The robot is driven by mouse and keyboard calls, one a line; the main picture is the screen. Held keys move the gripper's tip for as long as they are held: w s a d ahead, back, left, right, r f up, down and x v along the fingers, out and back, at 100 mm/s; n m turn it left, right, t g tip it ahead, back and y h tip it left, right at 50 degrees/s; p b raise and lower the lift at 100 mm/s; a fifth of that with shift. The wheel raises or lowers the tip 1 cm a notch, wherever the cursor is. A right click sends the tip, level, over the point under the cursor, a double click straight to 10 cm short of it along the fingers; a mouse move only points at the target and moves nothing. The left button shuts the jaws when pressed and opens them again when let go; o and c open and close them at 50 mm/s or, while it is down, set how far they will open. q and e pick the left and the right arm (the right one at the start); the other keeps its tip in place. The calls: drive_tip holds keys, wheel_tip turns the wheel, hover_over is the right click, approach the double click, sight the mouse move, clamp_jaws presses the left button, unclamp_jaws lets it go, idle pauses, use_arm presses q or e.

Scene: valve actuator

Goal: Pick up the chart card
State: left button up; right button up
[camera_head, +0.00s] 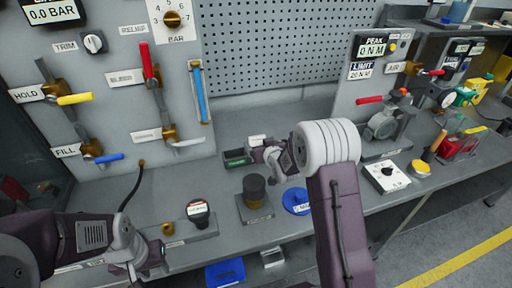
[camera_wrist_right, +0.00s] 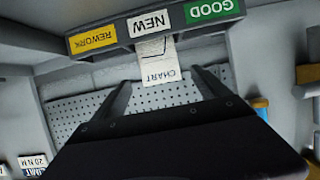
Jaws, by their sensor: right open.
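The white chart card (camera_wrist_right: 158,64), with CHART printed on it, shows upside down in the right wrist view at the NEW section of a dark bin rack (camera_wrist_right: 122,33). My right gripper (camera_wrist_right: 162,80) is open, its two dark fingers apart on either side of the card in that picture. I see no contact with it. In the head view the right gripper (camera_head: 262,152) is at the bin rack (camera_head: 237,158) on the bench and hides part of it. A small white patch there may be the card. My left gripper (camera_head: 132,270) is low at the left; its fingers are unclear.
A dark cylinder on a block (camera_head: 255,190) and a blue disc (camera_head: 296,200) stand in front of the rack. A red-topped gauge (camera_head: 198,212) is left of them. The valve panel (camera_head: 120,120) rises at the left. A white box with a knob (camera_head: 386,175) sits right.

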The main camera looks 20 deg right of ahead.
sight(257, 139)
drive_tip(key=shift+w+d, duration=0.1)
drive_tip(key=shift+w, duration=0.15)
drive_tip(key=p+x, duration=0.1)
drive_tip(key=x, duration=0.3)
drive_tip(key=shift+r, duration=0.2)
drive_tip(key=shift+w+f, duration=0.25)
drive_tip(key=shift+w, duration=0.15)
drive_tip(key=shift+s+r, duration=0.1)
drive_tip(key=c, duration=1.5)
drive_tip(key=shift+o, duration=0.2)
wheel_tip(257, 139, up, 4)
drive_tip(key=shift+s+d+r, duration=0.1)
drive_tip(key=shift+s+r, duration=0.05)
drive_tip(key=shift+r, duration=0.1)
drive_tip(key=s+d+r, duration=0.6)
drive_tip(key=s+d, duration=0.1)
drive_tip(key=s, duration=0.1)
drive_tip(key=shift+d+r+p, duration=0.25)
drive_tip(key=shift+d+p, duration=0.05)
drive_tip(key=shift+d, duration=0.1)
